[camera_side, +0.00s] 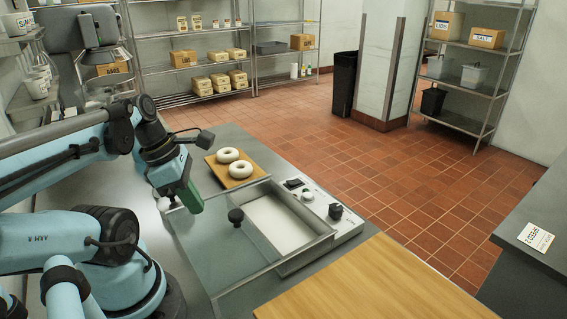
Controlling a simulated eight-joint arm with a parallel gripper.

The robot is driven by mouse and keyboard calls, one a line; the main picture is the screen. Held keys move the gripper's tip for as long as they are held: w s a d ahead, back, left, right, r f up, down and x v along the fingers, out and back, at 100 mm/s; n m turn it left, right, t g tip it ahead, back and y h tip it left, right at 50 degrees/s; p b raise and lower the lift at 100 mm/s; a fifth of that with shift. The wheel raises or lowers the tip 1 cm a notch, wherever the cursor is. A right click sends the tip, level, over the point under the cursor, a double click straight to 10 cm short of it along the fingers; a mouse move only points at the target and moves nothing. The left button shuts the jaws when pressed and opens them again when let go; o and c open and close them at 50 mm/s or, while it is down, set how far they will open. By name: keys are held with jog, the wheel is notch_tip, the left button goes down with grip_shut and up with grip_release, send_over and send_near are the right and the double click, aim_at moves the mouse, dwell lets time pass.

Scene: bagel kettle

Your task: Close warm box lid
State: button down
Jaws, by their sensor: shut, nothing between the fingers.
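The warm box (322,243) is a low metal box set in the counter, with a pale floor showing on its right side. Its lid (215,258) is a see-through panel lying to the left, and the right part of the box looks uncovered. A black knob (236,216) stands on the lid near its right side. My gripper (193,207) points down with a green end piece, above the lid's far left part and a little left of the knob. It is shut and empty. I cannot tell whether it touches the lid.
Two pale bagels (234,163) lie on a wooden board (217,172) just behind the box. A control panel (318,205) with black knobs runs along the box's right side. A large wooden board (380,285) lies in front. A white round thing (163,204) is left of my gripper.

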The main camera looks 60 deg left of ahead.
aim_at(221, 226)
jog(key=shift+w+d+f, duration=0.25)
jog(key=shift+w+f, duration=0.05)
jog(key=shift+w, duration=0.15)
jog(key=shift+w+d+f, duration=0.25)
jog(key=shift+w+f, duration=0.05)
jog(key=shift+w, duration=0.15)
jog(key=shift+w+d+f, duration=0.1)
jog(key=shift+w+d, duration=0.15)
jog(key=shift+w, duration=0.25)
jog(key=shift+w+d+f, duration=0.1)
jog(key=shift+w+d, duration=0.1)
jog(key=shift+w, duration=0.3)
jog(key=shift+w, duration=0.15)
jog(key=w, duration=1.4)
jog(key=shift+w, duration=0.3)
jog(key=shift+s, duration=0.1)
